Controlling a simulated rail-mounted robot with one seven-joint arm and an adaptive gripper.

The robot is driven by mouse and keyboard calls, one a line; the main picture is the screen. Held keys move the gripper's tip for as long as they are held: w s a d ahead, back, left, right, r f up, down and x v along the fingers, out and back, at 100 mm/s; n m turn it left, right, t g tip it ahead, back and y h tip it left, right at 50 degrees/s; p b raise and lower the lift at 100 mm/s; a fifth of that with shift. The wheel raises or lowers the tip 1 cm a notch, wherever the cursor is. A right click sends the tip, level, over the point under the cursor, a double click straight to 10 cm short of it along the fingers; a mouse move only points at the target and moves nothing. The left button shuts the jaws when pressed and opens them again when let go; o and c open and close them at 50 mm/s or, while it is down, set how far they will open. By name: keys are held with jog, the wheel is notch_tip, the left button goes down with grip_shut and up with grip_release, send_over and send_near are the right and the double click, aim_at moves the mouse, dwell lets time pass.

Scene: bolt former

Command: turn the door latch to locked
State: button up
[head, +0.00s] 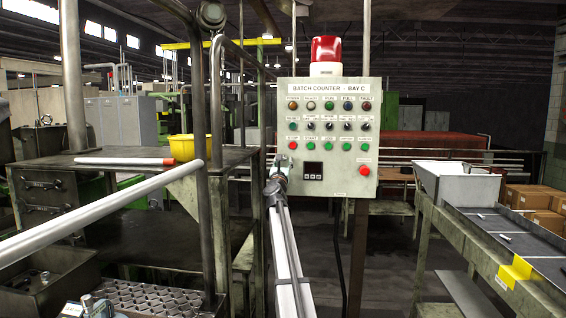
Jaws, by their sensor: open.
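A grey control box (327,187), labelled "BATCH COUNTER - BAY C", stands upright in the middle of the head view. A small metal fitting (284,160) at the lower left of its front looks like the door latch. Its turn position is too small to read. My arm reaches up from the bottom centre, and my gripper (279,172) is at its far end, close to that fitting. The gripper is open. The frame does not show clearly whether it touches the fitting, and the arm's end partly hides the area.
Rows of buttons and knobs (330,124) cover the box front, with a red beacon (326,52) on top. A pale bar (100,214) slants across the left, beside a dark post (203,180). A conveyor bench (510,245) and metal bin (455,184) stand right.

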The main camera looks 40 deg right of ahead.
jog(key=shift+w+d, duration=0.1)
jog(key=shift+d, duration=0.05)
grip_shut()
